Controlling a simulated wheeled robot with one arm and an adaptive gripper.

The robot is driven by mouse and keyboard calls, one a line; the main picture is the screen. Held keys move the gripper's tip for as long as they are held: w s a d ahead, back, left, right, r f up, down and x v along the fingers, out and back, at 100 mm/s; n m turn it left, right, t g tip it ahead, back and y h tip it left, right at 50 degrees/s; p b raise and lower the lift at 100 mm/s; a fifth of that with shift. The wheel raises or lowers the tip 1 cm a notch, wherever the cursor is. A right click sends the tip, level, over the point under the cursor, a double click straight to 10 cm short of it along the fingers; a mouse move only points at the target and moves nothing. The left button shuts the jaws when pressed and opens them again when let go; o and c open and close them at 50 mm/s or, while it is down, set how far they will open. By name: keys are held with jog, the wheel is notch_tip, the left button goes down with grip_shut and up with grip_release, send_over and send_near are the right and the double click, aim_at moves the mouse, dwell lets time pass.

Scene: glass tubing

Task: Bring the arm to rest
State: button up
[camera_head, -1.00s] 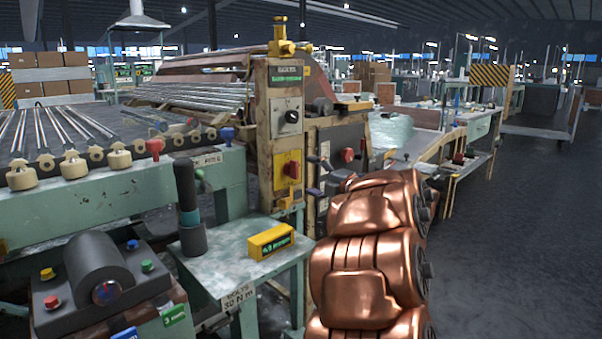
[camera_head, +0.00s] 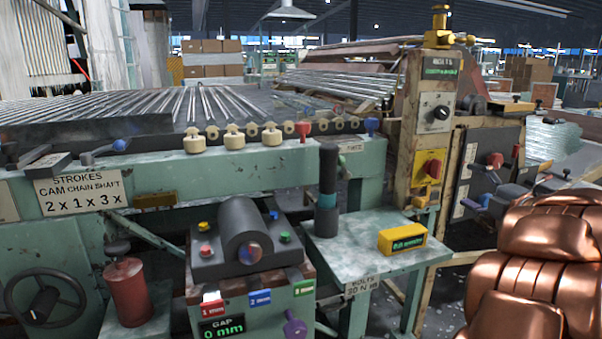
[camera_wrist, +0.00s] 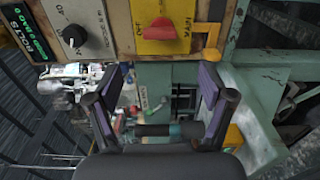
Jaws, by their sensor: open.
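My arm's copper links (camera_head: 545,245) stand at the right edge of the head view, cut off by the frame. My gripper shows best in the wrist view (camera_wrist: 160,80), where its two dark fingers with purple pads stand wide apart and nothing lies between them. In the wrist view it faces the machine post, with the yellow switch plate (camera_wrist: 166,18) and dark knob (camera_wrist: 74,36) ahead of it. In the head view the gripper is small and partly lost against the dark panel beside the post.
The green tubing machine (camera_head: 230,180) fills the left and middle. A beige post (camera_head: 421,150) stands near the arm. A small side table (camera_head: 350,262) carries a yellow display box (camera_head: 402,239) and a dark upright tool (camera_head: 327,195). A red canister (camera_head: 128,290) stands at lower left.

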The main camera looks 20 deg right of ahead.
jog(key=shift+r, duration=0.1)
jog(key=w+a+r+m+g+h+p, duration=0.1)
jog(key=a+r+m+g+h+p, duration=0.15)
jog(key=r+m+h+p, duration=0.5)
jog(key=w+a+r+m+g+h+p, duration=0.1)
jog(key=w+r+m+g+h+p, duration=0.3)
jog(key=r+p, duration=0.6)
jog(key=s+a+f+m+g+y+p, duration=0.1)
jog(key=s+a+m+g+y+p, duration=0.15)
jog(key=s+a+p, duration=0.4)
jog(key=s+a+f+m+g+y+p, duration=0.1)
jog(key=s+a+m+g+y+p, duration=0.2)
jog(key=a, duration=0.7)
jog(key=s+a+f+m+g+y+p, duration=0.1)
jog(key=s+a+m+g+y+p, duration=0.15)
jog(key=s+a+p, duration=0.55)
jog(key=s+a+r+n+g+y+p, duration=0.1)
jog(key=s+a+g+y+p, duration=0.3)
jog(key=s+a, duration=1.1)
jog(key=shift+a+r+g+p, duration=0.2)
jog(key=shift+r+g+p, duration=0.2)
jog(key=shift+g+p, duration=0.3)
jog(key=shift+n, duration=0.25)
jog(key=shift+c, duration=0.4)
